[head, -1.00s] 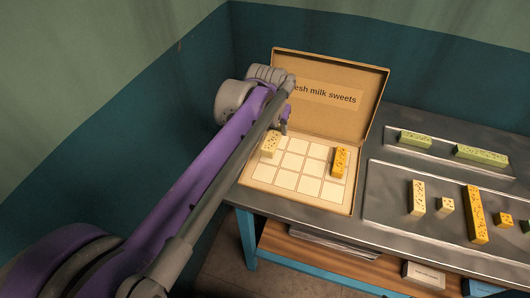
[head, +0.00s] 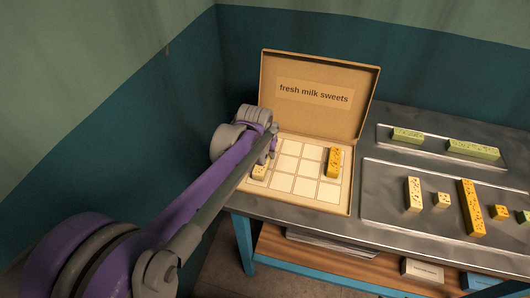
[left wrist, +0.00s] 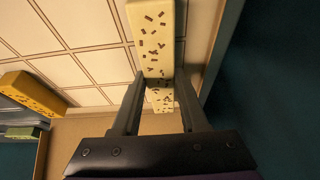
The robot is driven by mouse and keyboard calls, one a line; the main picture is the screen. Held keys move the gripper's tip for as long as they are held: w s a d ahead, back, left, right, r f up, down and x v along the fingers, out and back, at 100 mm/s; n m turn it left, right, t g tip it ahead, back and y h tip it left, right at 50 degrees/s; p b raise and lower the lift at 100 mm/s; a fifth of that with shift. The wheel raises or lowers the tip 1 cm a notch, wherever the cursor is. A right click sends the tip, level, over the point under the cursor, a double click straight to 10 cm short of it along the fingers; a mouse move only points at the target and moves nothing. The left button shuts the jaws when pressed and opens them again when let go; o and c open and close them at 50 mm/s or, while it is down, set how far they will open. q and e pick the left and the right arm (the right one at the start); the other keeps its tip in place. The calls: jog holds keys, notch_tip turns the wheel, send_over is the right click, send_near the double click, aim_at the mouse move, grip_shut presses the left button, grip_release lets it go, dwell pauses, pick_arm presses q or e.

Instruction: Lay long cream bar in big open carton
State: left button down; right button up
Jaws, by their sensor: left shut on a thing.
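The big open carton (head: 351,196) stands on the table with its lid raised and a gridded floor. My left gripper (head: 268,153) is over its left side. It is shut on a long cream bar with dark specks (head: 260,170), held lengthwise over the left column. In the left wrist view the bar (left wrist: 155,38) runs out of the top edge. Another speckled cream surface (left wrist: 163,101) shows between the fingers, beyond the bar; I cannot tell whether it is a separate piece. Whether the bar touches the carton floor is unclear. My right gripper is not in view.
An orange bar (head: 333,162) lies at the carton's right side. A tray (head: 375,220) to the right holds a cream bar (head: 414,194), a small cream piece (head: 441,200) and orange pieces. A back tray holds green bars (head: 473,149). The carton's middle cells are bare.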

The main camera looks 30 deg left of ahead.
pick_arm(q)
jog(key=shift+f, duration=0.2)
jog(key=shift+c, duration=2.2)
grip_release()
jog(key=shift+r, duration=0.15)
jog(key=shift+s+r, duration=0.1)
jog(key=shift+r, duration=0.2)
jog(key=p+v, duration=0.1)
jog(key=v, duration=1)
jog(key=shift+m+t, duration=0.3)
jog(key=shift+m, duration=0.5)
jog(key=s+d+f, duration=0.2)
jog(key=s, duration=0.1)
jog(key=s+d+f, duration=0.2)
jog(key=s, duration=0.1)
jog(key=s+d+f, duration=0.2)
jog(key=s, duration=0.2)
jog(key=shift+d, duration=0.1)
jog(key=s+d+f+m+h, duration=0.1)
jog(key=s+d+f, duration=0.2)
jog(key=s+f, duration=0.4)
jog(key=shift+s, duration=0.65)
